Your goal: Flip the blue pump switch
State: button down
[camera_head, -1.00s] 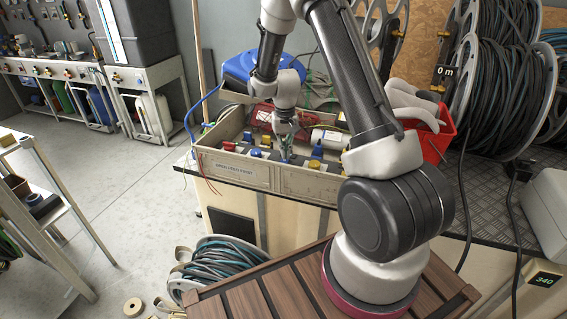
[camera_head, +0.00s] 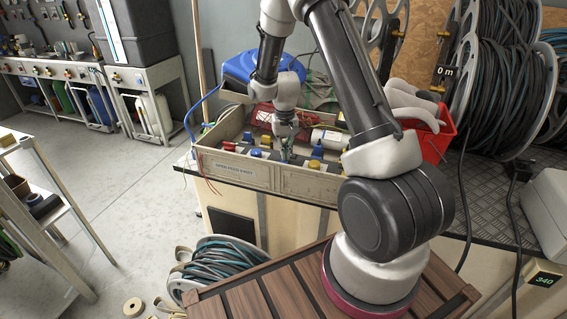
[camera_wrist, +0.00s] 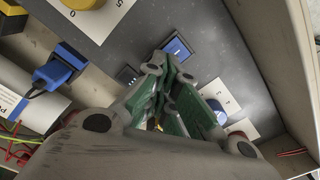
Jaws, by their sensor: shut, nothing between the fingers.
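A blue rocker switch (camera_wrist: 178,48) sits on a dark grey panel (camera_wrist: 215,60) in the wrist view, just past my fingertips. My gripper (camera_wrist: 165,72) is shut and empty, its green-padded fingers together. The fingertips overlap the switch's lower edge in the picture; I cannot tell whether they touch it. In the head view my gripper (camera_head: 286,152) points down into a long beige open box (camera_head: 235,172) on a bench. The switch cannot be made out there.
A blue round knob (camera_wrist: 240,137) on a white plate is right of my fingers. A yellow knob (camera_wrist: 82,4) and a blue plug (camera_wrist: 58,68) lie left. The box wall (camera_wrist: 297,60) stands close at right. A red bin (camera_head: 437,140) is beside the box.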

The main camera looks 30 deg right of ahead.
jog(key=shift+f, duration=0.8)
jog(key=shift+r, duration=3.55)
